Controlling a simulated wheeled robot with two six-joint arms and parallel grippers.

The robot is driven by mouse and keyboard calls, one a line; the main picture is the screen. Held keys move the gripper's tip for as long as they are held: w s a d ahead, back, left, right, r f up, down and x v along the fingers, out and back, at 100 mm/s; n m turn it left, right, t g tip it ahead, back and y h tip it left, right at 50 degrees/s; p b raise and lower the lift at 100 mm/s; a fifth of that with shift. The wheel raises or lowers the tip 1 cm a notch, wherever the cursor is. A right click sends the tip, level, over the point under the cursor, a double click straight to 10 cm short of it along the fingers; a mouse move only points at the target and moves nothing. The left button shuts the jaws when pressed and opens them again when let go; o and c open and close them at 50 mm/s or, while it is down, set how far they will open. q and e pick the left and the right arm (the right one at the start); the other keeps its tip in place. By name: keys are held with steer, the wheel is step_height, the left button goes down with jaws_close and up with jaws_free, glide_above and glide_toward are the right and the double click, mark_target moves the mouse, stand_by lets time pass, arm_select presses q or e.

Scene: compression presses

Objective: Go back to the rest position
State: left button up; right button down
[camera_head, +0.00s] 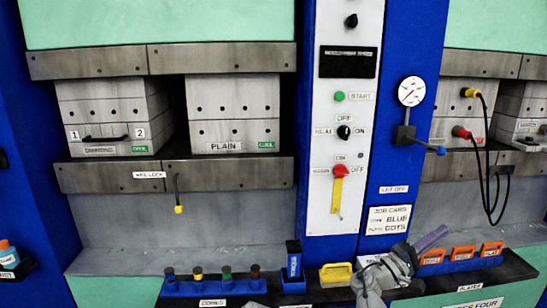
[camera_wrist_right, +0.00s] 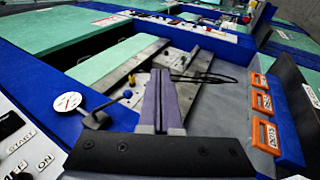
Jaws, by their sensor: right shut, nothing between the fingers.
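My right gripper (camera_head: 440,233) is at the lower right of the head view, in front of the press bench and just left of the orange plates. Its purple fingers point up and to the right. In the right wrist view its two fingers (camera_wrist_right: 160,75) lie together, shut, with nothing between them. Part of the dark counter is hidden behind my right wrist. I cannot see my left gripper in either view.
A rack of colored pegs (camera_head: 213,287), a blue holder (camera_head: 293,265) and a yellow block (camera_head: 336,273) stand on the counter. Orange plates (camera_head: 463,253) stand at right. A gauge (camera_head: 412,91), a lever (camera_head: 420,143) and black cables (camera_head: 490,170) are above.

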steer(key=s+a+f+m+g+y, duration=0.1)
steer(key=s+a+f+y, duration=0.1)
steer(key=a+f+y, duration=0.55)
steer(key=s+a+f+g+y, duration=0.2)
steer(key=a+f, duration=0.2)
steer(key=f, duration=0.6)
steer(key=s+a+f+m+g+y, duration=0.1)
steer(key=s+a+f+y, duration=0.1)
steer(key=a+f+y, duration=0.45)
steer(key=s+a+f+n+g+y, duration=0.1)
steer(key=s+a+f+g+y, duration=0.2)
steer(key=a, duration=0.6)
steer(key=s+a+f+y, duration=0.2)
steer(key=s+a+f, duration=0.25)
steer(key=a, duration=0.35)
arm_select(q)
step_height(320, 180, up, 12)
steer(key=p, duration=1.2)
steer(key=shift+w, duration=0.2)
arm_select(e)
step_height(320, 180, up, 12)
steer(key=shift+s+d+f, duration=0.15)
steer(key=shift+s+d, duration=0.05)
steer(key=shift+s, duration=0.1)
arm_select(q)
steer(key=shift+f, duration=0.1)
